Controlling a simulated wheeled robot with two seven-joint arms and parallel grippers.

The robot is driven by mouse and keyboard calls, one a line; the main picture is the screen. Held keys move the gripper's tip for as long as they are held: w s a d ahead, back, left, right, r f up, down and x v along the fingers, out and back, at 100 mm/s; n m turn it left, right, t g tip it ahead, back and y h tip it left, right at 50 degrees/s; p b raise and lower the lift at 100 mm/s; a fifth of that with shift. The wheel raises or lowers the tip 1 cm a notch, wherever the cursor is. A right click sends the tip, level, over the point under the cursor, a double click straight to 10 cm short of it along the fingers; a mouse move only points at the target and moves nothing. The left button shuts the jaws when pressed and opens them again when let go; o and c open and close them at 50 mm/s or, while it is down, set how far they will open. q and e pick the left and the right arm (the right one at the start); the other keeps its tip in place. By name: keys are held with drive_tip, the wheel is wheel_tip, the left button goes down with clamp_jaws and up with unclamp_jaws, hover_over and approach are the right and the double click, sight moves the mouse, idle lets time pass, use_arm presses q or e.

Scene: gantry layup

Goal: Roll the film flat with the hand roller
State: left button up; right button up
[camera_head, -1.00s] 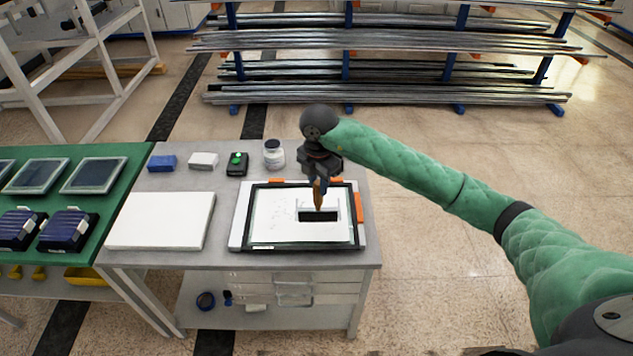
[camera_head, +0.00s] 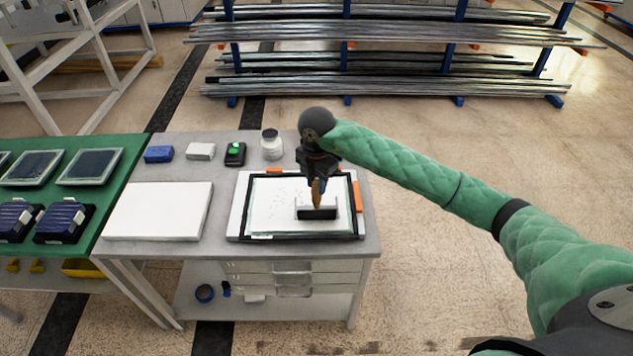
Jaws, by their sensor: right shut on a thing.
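The film lies in a black-edged frame (camera_head: 247,205) on a white board with orange clamps, at the right of the grey table. Its pale surface (camera_head: 272,195) has small dark specks on the left part. The hand roller (camera_head: 317,212), with a black roll and a wooden handle, is on the right part of the film. My right gripper (camera_head: 317,182) is shut on the roller's handle from above, and its fingertips are partly hidden by the handle. Whether the roll touches the film I cannot tell for certain. My left gripper is not in view.
A blank white panel (camera_head: 157,211) lies left of the frame. A blue block (camera_head: 158,154), a white block (camera_head: 200,151), a black device with a green light (camera_head: 235,154) and a white jar (camera_head: 271,146) stand along the back. A green table (camera_head: 110,205) adjoins left.

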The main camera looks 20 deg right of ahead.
use_arm(q)
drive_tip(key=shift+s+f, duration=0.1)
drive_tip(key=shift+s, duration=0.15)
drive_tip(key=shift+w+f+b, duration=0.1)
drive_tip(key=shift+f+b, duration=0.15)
drive_tip(key=shift+b, duration=0.05)
use_arm(e)
drive_tip(key=shift+f, duration=0.35)
idle(0.3)
drive_tip(key=shift+w+d, duration=0.1)
drive_tip(key=shift+w, duration=0.3)
use_arm(q)
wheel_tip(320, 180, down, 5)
drive_tip(key=b, duration=0.5)
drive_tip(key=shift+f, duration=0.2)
use_arm(e)
drive_tip(key=w+d, duration=0.3)
drive_tip(key=w, duration=0.9)
drive_tip(key=shift+w+d, duration=0.15)
drive_tip(key=shift+d, duration=0.15)
